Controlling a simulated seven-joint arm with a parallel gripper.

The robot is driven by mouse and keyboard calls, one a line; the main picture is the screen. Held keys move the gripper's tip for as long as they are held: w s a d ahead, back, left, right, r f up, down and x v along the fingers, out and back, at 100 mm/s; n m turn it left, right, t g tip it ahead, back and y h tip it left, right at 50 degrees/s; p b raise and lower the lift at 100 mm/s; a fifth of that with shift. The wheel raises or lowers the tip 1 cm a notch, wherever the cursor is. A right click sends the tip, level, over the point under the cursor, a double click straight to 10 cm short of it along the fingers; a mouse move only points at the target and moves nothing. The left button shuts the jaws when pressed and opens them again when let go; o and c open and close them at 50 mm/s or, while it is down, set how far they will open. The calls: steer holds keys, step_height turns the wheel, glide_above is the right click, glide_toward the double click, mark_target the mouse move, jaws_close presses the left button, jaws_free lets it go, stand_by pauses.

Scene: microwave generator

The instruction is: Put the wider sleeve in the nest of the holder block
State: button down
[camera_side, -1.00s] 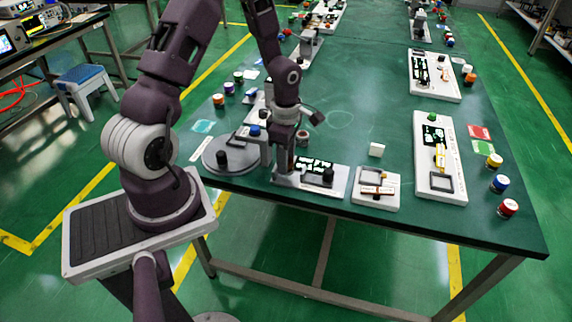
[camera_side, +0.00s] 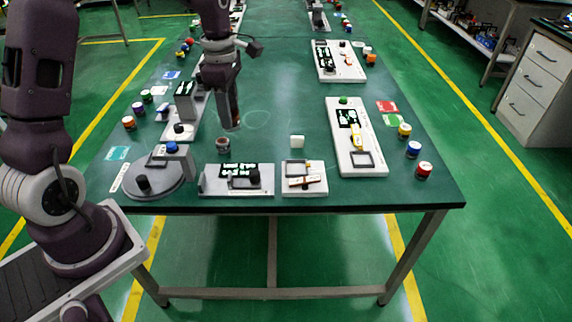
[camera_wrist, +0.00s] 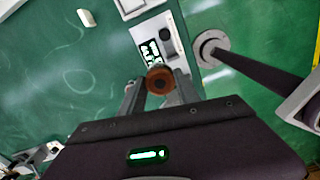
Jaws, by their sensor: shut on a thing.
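My gripper (camera_side: 232,122) hangs above the table and is shut on a brown-orange sleeve. In the wrist view the sleeve (camera_wrist: 160,80) sits between the two fingertips, with a dark round centre.
A grey plate (camera_side: 208,190) with a display and black knob lies at the front edge. A white plate (camera_side: 312,164) and a white block (camera_side: 297,141) are to its right. A round grey disc (camera_side: 170,187) is at left. The table's middle is open.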

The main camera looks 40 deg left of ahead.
steer(key=w+d+f+m, duration=0.2)
steer(key=w+d+f, duration=0.1)
steer(key=w+d, duration=0.3)
steer(key=m, duration=0.1)
glide_toward(296, 170)
step_height(296, 170, down, 5)
steer(key=shift+d+f, duration=0.1)
steer(key=shift+d, duration=0.1)
steer(key=shift+f, duration=0.1)
steer(key=c, duration=0.9)
jaws_free()
